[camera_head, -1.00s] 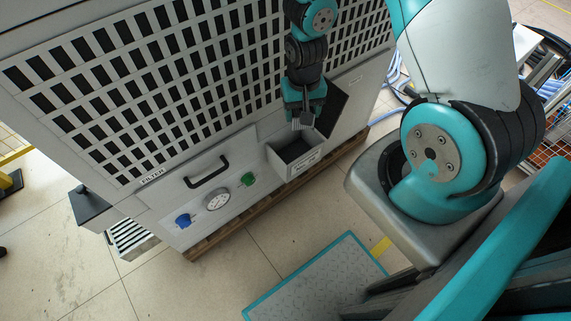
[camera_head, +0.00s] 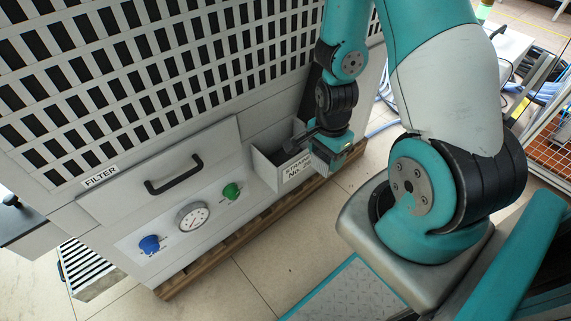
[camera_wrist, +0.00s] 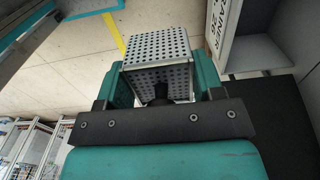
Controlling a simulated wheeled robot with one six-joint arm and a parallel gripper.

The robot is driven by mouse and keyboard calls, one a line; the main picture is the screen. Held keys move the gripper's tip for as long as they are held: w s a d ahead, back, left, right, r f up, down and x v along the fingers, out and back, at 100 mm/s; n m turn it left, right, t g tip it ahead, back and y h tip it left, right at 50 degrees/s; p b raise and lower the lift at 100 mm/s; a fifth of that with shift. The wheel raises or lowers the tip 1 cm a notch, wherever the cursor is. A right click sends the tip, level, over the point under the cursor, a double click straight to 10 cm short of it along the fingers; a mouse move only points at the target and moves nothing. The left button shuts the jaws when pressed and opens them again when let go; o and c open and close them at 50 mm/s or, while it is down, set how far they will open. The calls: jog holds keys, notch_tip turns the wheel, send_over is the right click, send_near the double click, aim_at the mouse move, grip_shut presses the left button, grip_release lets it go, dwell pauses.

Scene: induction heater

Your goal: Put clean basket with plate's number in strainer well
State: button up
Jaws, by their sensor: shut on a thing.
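In the wrist view, my gripper (camera_wrist: 160,82) is shut on a grey perforated metal basket (camera_wrist: 155,48), with a teal finger on each side. I cannot read a number on the basket. In the head view, my gripper (camera_head: 325,148) is at the right front of the strainer well (camera_head: 267,172), an open grey box on the machine's front. The well's plate reads "STRAINER No. 2…", with its end covered by my gripper. The well's labelled wall (camera_wrist: 217,28) shows at the upper right of the wrist view, to the right of the basket. The basket is hidden in the head view.
Left of the well, the machine front has a green knob (camera_head: 231,191), a gauge (camera_head: 193,216), a blue knob (camera_head: 149,244) and a black filter handle (camera_head: 174,176). A wooden pallet (camera_head: 238,226) runs under the machine. The floor (camera_head: 240,285) in front is clear.

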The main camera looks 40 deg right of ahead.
jog(key=shift+w+f+b, duration=0.25)
jog(key=shift+f+b, duration=0.2)
jog(key=shift+b, duration=0.3)
jog(key=w, duration=1.4)
jog(key=f+b, duration=0.1)
jog(key=f, duration=0.2)
jog(key=f+b, duration=0.2)
jog(key=f, duration=0.2)
jog(key=f+b, duration=0.1)
jog(key=f, duration=0.2)
jog(key=shift+w+a+f+b, duration=0.1)
jog(key=shift+a+f+b, duration=0.2)
jog(key=shift+f+b, duration=0.1)
jog(key=shift+w, duration=0.1)
jog(key=shift+r, duration=0.15)
